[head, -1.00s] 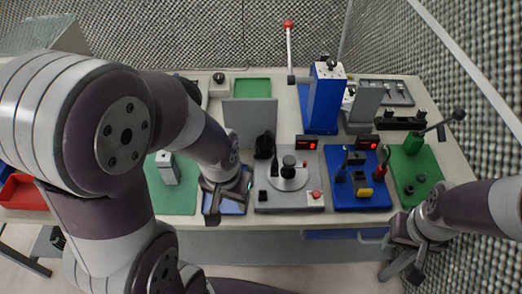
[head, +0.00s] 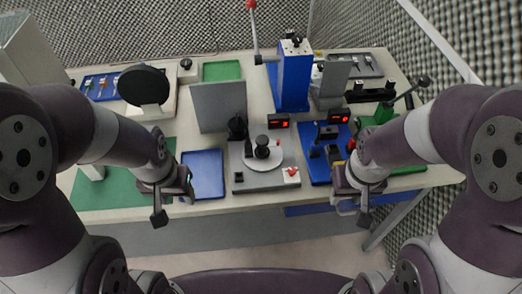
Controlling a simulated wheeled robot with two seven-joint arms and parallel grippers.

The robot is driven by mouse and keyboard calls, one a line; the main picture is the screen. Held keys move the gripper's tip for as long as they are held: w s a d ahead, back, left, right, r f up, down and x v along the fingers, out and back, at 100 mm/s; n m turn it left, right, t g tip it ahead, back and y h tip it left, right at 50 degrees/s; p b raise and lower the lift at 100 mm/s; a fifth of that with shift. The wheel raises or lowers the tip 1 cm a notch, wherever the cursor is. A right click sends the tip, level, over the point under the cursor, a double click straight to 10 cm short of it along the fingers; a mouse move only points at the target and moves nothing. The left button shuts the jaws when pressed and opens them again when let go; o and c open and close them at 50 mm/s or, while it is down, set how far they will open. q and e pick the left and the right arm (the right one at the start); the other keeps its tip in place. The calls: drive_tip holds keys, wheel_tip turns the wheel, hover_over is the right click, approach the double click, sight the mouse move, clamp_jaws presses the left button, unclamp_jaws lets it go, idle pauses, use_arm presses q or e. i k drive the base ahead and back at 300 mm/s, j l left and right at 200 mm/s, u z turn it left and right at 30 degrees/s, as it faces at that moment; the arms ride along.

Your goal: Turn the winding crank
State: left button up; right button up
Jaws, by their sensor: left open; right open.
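A crank-like arm with a black knob (head: 421,81) rises from a green block (head: 384,112) on a green plate at the right of the table. My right forearm hides part of that plate. Another lever, with a red knob (head: 251,5), stands beside the tall blue tower (head: 291,78); I cannot tell for certain which one is the winding crank. My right gripper (head: 352,207) is open and empty over the front table edge, in front of the blue plate and apart from both. My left gripper (head: 172,203) is open and empty over the front edge at left.
A grey base with a pale disc and black knob (head: 262,147) sits mid-table. A blue tray (head: 203,174) lies to its left, with an upright grey panel (head: 219,106) behind. A round black disc (head: 143,85) stands at back left. A mesh wall bounds the right.

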sight(266, 156)
drive_tip(key=i+l+u, duration=0.15)
drive_tip(key=l+u, duration=0.7)
drive_tip(key=l, duration=0.2)
